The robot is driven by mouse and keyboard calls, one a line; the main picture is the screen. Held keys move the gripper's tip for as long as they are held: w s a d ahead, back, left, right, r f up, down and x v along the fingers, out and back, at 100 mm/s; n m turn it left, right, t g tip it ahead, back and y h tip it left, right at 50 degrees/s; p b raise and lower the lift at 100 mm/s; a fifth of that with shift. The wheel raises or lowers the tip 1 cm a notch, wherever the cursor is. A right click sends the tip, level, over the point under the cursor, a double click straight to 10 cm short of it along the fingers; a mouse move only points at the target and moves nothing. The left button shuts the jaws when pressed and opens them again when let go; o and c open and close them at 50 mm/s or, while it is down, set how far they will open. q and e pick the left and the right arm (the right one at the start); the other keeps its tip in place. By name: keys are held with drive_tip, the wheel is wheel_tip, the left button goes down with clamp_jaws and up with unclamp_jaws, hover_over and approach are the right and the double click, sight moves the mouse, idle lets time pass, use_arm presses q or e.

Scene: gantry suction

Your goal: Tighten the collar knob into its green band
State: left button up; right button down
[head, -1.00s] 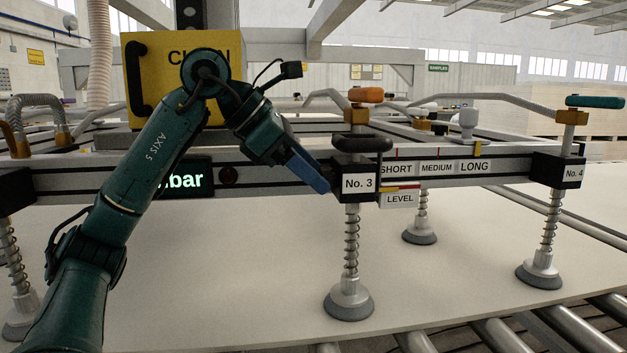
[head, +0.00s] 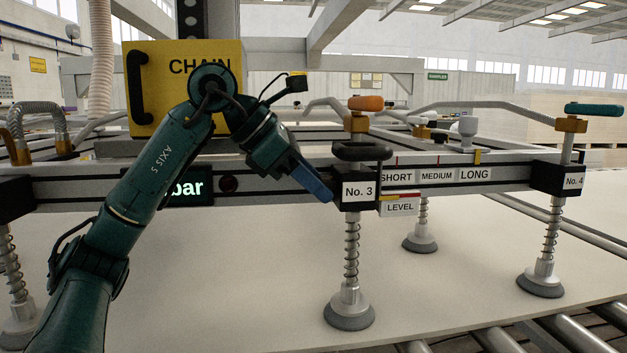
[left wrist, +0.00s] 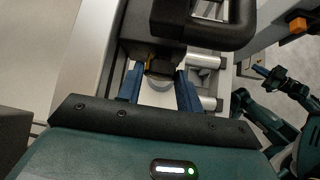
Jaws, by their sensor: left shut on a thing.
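My left gripper (head: 322,192) is at the left side of the black No. 3 collar block (head: 357,192). A small yellowish part (left wrist: 158,70) shows between the knob and the dark block. The fingers hide the knob in the head view. I cannot make out a green band or the knob's mark. My right gripper (left wrist: 268,73) seems to show small at the right of the wrist view; its jaws are unclear.
A black loop handle (head: 362,151) and an orange T-handle (head: 366,103) stand above the block. A LEVEL plate (head: 400,208) hangs to its right. The rail carries SHORT, MEDIUM and LONG labels. A suction cup (head: 349,310) rests on the pale board below.

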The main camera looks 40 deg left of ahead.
use_arm(q)
drive_tip(key=shift+d+m+t+y, duration=0.1)
drive_tip(key=shift+m+t+y, duration=0.4)
drive_tip(key=shift+y, duration=0.2)
drive_tip(key=o, duration=1)
drive_tip(key=p+v, duration=0.3)
drive_tip(key=v, duration=1)
drive_tip(key=shift+s+p, duration=0.15)
drive_tip(key=shift+p, duration=0.15)
use_arm(e)
drive_tip(key=r, duration=0.1)
drive_tip(key=s+d+r+m, duration=0.1)
drive_tip(key=shift+d+r, duration=0.1)
drive_tip(key=shift+r, duration=0.2)
drive_tip(key=shift+r, duration=0.1)
